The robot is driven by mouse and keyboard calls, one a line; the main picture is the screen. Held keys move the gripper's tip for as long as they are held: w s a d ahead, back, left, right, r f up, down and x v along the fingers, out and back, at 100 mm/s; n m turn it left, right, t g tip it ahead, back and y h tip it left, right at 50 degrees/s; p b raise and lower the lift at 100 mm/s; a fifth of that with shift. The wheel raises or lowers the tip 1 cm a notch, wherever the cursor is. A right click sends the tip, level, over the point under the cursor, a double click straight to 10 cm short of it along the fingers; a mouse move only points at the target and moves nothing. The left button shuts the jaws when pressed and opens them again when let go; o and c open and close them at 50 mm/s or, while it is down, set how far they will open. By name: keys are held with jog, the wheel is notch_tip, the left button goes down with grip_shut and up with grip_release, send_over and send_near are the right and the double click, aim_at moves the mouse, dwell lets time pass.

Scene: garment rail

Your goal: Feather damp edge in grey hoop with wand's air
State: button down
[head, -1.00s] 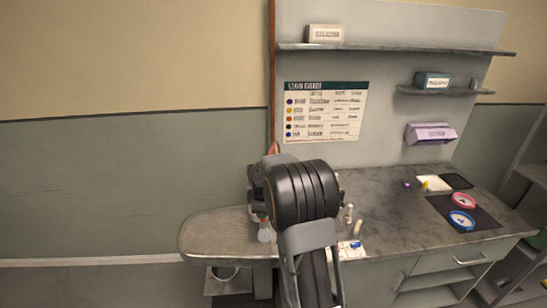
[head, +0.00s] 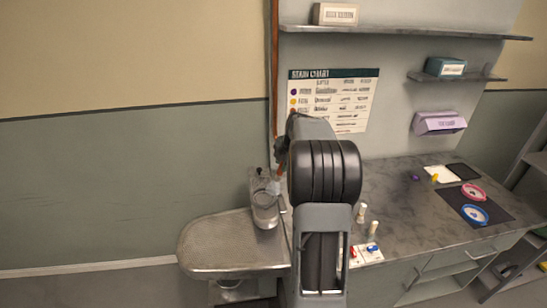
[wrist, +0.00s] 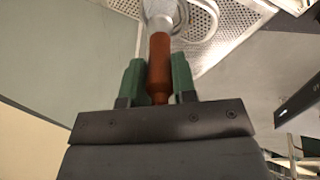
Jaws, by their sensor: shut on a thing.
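My gripper (wrist: 158,78) is shut on the brown handle of the wand (wrist: 160,60) in the wrist view, with a green finger on each side. The wand's pale metal head (wrist: 158,10) points away from the gripper toward the perforated board. A pale grey ring, seemingly the grey hoop (wrist: 207,22), lies on that board just right of the wand head and is cut off by the top edge. In the head view a grey round shape (head: 265,214) stands on the board beside my arm, which hides most of the gripper. I cannot make out a damp edge.
The rounded board end (head: 215,250) juts left from the grey counter (head: 400,205). Small bottles (head: 362,211) and a card (head: 368,254) stand right of my arm. A pink hoop (head: 473,192) and a blue hoop (head: 474,215) lie on a dark mat. Shelves are above.

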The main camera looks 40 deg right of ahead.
aim_at(278, 171)
jog(key=shift+w+d+f, duration=0.1)
jog(key=shift+w, duration=0.1)
jog(key=shift+a+f+b, duration=0.2)
jog(key=shift+f+b, duration=0.45)
jog(key=shift+f, duration=0.4)
jog(key=shift+f+b, duration=0.85)
jog(key=shift+f, duration=0.95)
jog(key=shift+b, duration=0.3)
jog(key=shift+w, duration=0.15)
jog(key=shift+w+d+p, duration=0.25)
jog(key=shift+w+p, duration=0.05)
jog(key=shift+w, duration=0.85)
jog(key=shift+w+a, duration=0.1)
jog(key=shift+w, duration=0.05)
jog(key=shift+w+a, duration=0.3)
jog(key=shift+w, duration=0.2)
jog(key=shift+w+a, duration=0.25)
jog(key=shift+w, duration=0.25)
jog(key=shift+a, duration=0.15)
